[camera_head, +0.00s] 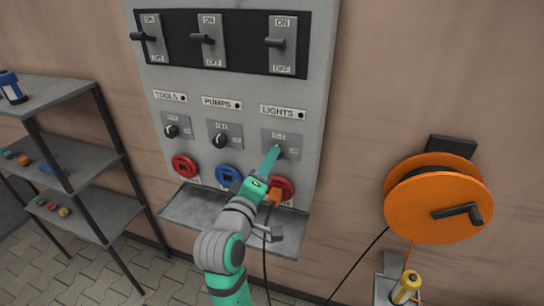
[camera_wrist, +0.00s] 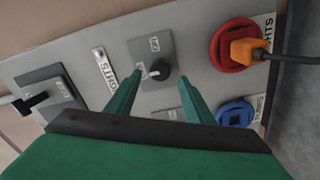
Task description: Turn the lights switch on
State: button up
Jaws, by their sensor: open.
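The grey panel (camera_head: 240,85) is on the wall. Its right column carries the LIGHTS label (camera_head: 283,112). Below it is the lights rotary switch, a dark knob on a grey plate (camera_head: 290,139), partly hidden by my gripper (camera_head: 274,154) in the head view. In the wrist view, the lights knob (camera_wrist: 160,69) has a white pointer toward the left and shows between the fingertips of my open gripper (camera_wrist: 161,80). Contact cannot be told. Above the label, a lights lever switch (camera_head: 279,43) sticks out of the panel; it also shows in the wrist view (camera_wrist: 36,99).
An orange plug (camera_wrist: 247,50) with a cable sits in the red socket (camera_wrist: 227,48) below the knob. A blue socket (camera_head: 228,177) and pumps knob (camera_head: 220,140) are to the left. An orange cable reel (camera_head: 425,215) hangs right; shelves (camera_head: 60,155) stand left.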

jog(key=shift+x, duration=2)
jog(key=c, duration=1.1)
jog(key=shift+o, duration=0.2)
jog(key=shift+m, duration=0.4)
jog(key=shift+s+d+m, duration=0.1)
jog(key=shift+d+m, duration=0.05)
jog(key=shift+m, duration=8.45)
